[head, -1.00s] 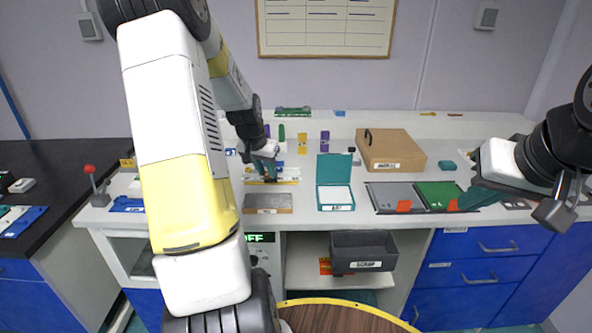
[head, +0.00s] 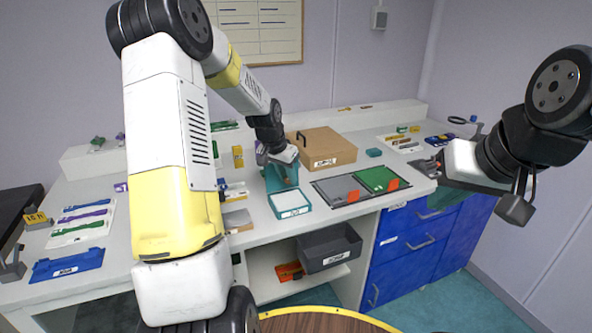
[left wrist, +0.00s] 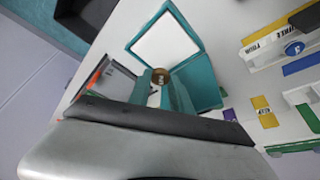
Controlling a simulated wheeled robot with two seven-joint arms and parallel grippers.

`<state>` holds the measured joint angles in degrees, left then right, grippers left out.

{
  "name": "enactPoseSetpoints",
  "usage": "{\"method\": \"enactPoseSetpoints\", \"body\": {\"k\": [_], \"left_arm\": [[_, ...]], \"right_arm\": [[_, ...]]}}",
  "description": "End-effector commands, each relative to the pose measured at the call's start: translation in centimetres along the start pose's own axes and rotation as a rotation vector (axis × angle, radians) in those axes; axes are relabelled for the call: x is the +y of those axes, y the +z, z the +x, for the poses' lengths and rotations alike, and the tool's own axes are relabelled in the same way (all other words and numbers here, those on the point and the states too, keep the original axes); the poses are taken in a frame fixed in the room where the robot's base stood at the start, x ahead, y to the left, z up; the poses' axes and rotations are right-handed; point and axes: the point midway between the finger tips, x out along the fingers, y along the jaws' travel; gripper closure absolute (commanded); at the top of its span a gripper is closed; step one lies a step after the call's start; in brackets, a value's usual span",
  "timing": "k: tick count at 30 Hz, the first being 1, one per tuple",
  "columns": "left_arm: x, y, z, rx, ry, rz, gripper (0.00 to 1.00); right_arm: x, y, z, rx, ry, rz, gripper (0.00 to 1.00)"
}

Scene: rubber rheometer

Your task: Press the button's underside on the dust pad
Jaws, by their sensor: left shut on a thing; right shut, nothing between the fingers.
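The dust pad (head: 290,201) is a white pad in an open teal box on the bench. Its lid stands raised at the back. In the left wrist view the white pad (left wrist: 165,42) lies beyond my fingertips. My left gripper (head: 287,178) is at the box, in front of the raised lid. It is shut on a small round brown button (left wrist: 160,76), which appears over the near edge of the pad. I cannot tell whether its underside touches the pad. My right gripper (head: 427,166) is shut and empty, over the right part of the bench.
A cardboard box (head: 322,147) stands behind the dust pad. A grey and green mat pair (head: 340,189) with orange tabs lies to its right. A dark grey bin (head: 329,246) is on the shelf below. Blue drawers (head: 408,245) are under the bench.

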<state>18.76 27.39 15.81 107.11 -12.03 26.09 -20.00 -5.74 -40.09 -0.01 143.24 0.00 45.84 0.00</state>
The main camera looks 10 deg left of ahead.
Motion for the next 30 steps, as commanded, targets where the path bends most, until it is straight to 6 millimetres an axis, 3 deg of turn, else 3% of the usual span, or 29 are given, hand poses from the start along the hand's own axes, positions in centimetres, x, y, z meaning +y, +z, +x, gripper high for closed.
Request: {"method": "enactPoseSetpoints", "body": {"k": [5,21,30], "left_arm": [[0.0,0.3,0.5,-0.001,0.0,-0.001,1.0],[0.0,2.0,4.8,-0.001,0.0,-0.001,1.0],[0.0,2.3,5.5,0.001,0.0,-0.001,1.0]], "right_arm": [[0.0,0.0,0.0,0.0,0.0,0.0,1.0],[0.0,0.0,0.0,0.0,0.0,0.0,1.0],[0.0,0.0,0.0,0.0,0.0,0.0,1.0]]}}
